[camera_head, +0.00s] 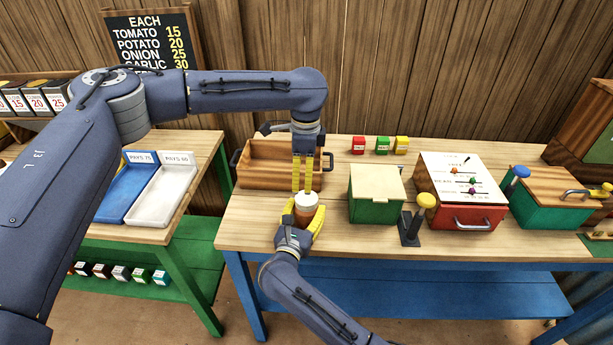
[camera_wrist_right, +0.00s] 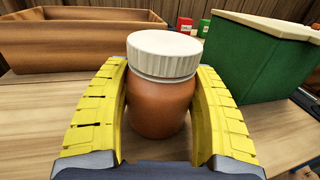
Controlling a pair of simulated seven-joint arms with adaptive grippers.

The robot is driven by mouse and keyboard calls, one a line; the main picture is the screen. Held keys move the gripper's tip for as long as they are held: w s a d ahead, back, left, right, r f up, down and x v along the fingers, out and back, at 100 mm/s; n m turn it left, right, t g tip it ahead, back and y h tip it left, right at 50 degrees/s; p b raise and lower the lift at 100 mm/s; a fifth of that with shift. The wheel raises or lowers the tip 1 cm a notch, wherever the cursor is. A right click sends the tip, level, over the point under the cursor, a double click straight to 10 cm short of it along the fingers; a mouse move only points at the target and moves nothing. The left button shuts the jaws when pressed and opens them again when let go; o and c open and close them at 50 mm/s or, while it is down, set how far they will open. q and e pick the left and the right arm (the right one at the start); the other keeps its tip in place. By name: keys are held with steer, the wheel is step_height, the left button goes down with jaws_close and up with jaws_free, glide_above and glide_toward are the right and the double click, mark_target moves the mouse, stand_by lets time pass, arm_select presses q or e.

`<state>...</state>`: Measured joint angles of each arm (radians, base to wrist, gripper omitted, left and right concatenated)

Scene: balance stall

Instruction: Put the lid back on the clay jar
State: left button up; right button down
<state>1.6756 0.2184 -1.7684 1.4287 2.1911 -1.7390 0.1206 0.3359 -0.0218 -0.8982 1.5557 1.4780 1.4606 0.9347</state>
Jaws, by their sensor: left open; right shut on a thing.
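The clay jar (camera_head: 305,213) is a round orange-brown pot standing at the front of the wooden table; it fills the middle of the right wrist view (camera_wrist_right: 160,106). The cream ribbed lid (camera_wrist_right: 165,54) sits on the jar's mouth and looks level; in the head view the lid (camera_head: 306,199) is small. My right gripper (camera_head: 304,211) is shut around the jar's body, one yellow finger on each side. My left gripper (camera_head: 302,189) points down just above or behind the lid, its fingers open. The left gripper does not show in the right wrist view, so it appears clear of the lid.
A wooden crate (camera_head: 258,181) stands behind the jar, to the left. A green box (camera_head: 374,211) is to the right, then a black stand with a yellow knob (camera_head: 426,201) and a red drawer box (camera_head: 466,217). Small coloured boxes (camera_head: 382,146) line the back edge.

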mark_target(306, 197)
arm_select(q)
steer(key=shift+s+d+f+n, duration=0.15)
steer(key=shift+f+n, duration=0.05)
steer(key=shift+n, duration=0.5)
steer(key=shift+s+d+n+h, duration=0.1)
steer(key=shift+d+n+h, duration=0.1)
steer(key=shift+n, duration=0.5)
steer(key=shift+s+d+n+h, duration=0.1)
steer(key=shift+d+n, duration=0.05)
steer(key=shift+n, duration=0.55)
steer(key=shift+f, duration=0.1)
steer(key=shift+f, duration=3.95)
steer(key=shift+c, duration=0.4)
steer(key=c, duration=1.3)
steer(key=o, duration=1.3)
steer(key=shift+o, duration=0.2)
steer(key=shift+w+r, duration=0.1)
steer(key=shift+r, duration=0.05)
